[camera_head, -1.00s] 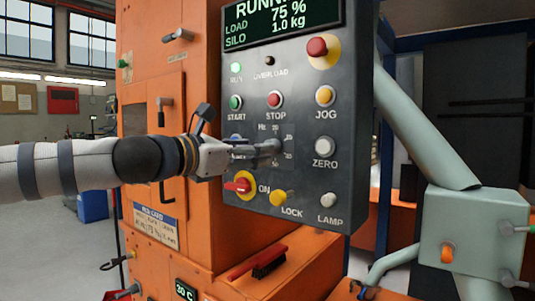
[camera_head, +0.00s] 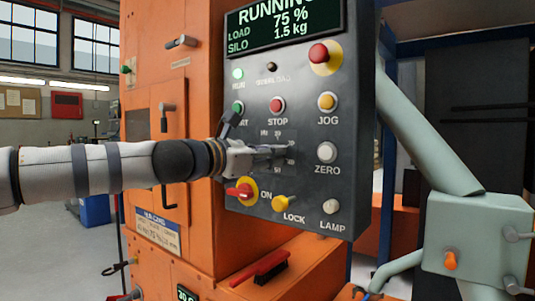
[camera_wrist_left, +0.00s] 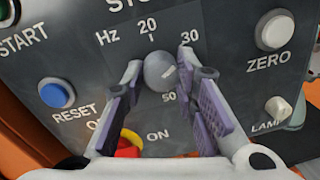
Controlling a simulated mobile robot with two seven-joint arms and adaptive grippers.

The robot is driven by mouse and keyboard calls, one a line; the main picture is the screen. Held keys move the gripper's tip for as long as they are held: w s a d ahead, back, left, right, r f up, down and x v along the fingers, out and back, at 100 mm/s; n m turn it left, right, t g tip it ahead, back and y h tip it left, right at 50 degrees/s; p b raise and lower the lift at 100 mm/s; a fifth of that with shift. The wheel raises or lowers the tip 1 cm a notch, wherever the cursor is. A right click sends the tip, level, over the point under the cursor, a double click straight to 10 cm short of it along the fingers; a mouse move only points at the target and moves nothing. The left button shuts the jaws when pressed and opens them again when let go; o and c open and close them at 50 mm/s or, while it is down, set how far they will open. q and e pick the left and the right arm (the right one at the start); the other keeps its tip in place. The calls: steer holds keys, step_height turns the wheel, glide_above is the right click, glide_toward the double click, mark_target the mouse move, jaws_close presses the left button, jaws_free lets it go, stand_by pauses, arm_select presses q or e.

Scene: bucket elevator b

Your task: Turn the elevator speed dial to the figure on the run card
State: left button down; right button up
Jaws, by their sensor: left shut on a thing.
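The speed dial (camera_wrist_left: 160,72) is a round grey knob with a short white pointer line in the left wrist view. The line slants toward the upper right, toward the 30 side. The figures 20, 30 and 50 show around it; others are hidden by the fingers. My left gripper (camera_wrist_left: 170,72) has one finger on each side of the knob and is shut on it. In the head view the left gripper (camera_head: 287,150) reaches the panel and hides the dial. The run card (camera_head: 158,234) is on the orange housing at lower left; its writing is too small to read surely.
The grey control panel (camera_head: 350,120) carries several buttons close around the dial, including RESET (camera_wrist_left: 57,93) and ZERO (camera_head: 326,152). A red-and-yellow ON switch (camera_head: 241,191) sits just below my gripper. The display (camera_head: 285,20) reads RUNNING, load 75 %, silo 1.5 kg.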

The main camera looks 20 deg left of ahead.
arm_select(q)
steer(key=shift+m, duration=0.3)
arm_select(e)
steer(key=shift+w+r, duration=0.1)
steer(key=shift+r, duration=0.05)
arm_select(q)
steer(key=shift+m+y+p, duration=0.4)
steer(key=shift+m+p, duration=1.3)
steer(key=shift+m, duration=3.6)
arm_select(e)
steer(key=shift+t, duration=0.6)
steer(key=shift+w+r, duration=1.45)
steer(key=shift+r, duration=0.25)
arm_select(q)
steer(key=c, duration=1.3)
jaws_free()
steer(key=shift+s+r, duration=0.1)
